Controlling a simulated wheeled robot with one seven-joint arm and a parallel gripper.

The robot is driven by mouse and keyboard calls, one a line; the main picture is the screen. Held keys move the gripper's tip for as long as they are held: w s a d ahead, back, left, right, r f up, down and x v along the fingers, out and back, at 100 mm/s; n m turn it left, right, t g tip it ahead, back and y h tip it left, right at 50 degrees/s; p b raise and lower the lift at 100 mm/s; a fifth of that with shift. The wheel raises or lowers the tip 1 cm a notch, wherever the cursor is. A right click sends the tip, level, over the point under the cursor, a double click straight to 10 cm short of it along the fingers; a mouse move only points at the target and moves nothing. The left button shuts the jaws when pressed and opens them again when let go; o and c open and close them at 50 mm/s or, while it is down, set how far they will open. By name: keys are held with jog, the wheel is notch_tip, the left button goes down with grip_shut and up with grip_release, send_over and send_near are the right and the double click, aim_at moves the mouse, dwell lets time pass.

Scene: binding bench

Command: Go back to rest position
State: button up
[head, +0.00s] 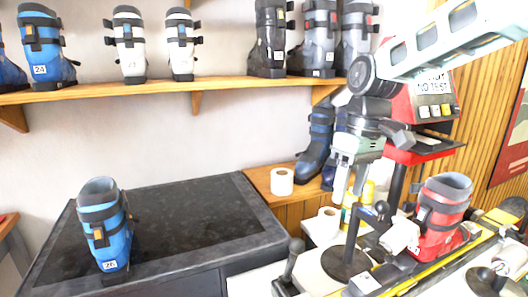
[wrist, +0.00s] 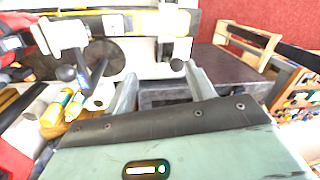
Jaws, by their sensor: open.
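My gripper (head: 350,188) hangs from my arm at the right of the head view, pointing down above the binding bench. Its two fingers are apart with nothing between them. In the wrist view the fingers of my gripper (wrist: 160,92) also show spread and empty. A red ski boot (head: 440,218) stands on the bench to the right of the gripper. A blue ski boot (head: 104,228) marked 26 stands on the dark counter (head: 200,215) at the left, far from the gripper.
A wooden shelf (head: 220,84) along the wall holds several ski boots. White rolls (head: 282,181) and yellow bottles (wrist: 57,107) stand close to the gripper. A red device (head: 432,100) on a post is behind the arm. The counter's middle is clear.

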jog(key=s+a+f, duration=0.1)
jog(key=s+f, duration=0.2)
jog(key=s, duration=0.5)
jog(key=s+a+f, duration=0.1)
jog(key=s+f, duration=0.3)
jog(key=s, duration=0.5)
jog(key=s+a+f+t+h, duration=0.1)
jog(key=s+f, duration=0.2)
jog(key=s, duration=0.5)
jog(key=shift+s+f+b, duration=0.15)
jog(key=shift+s+b, duration=0.2)
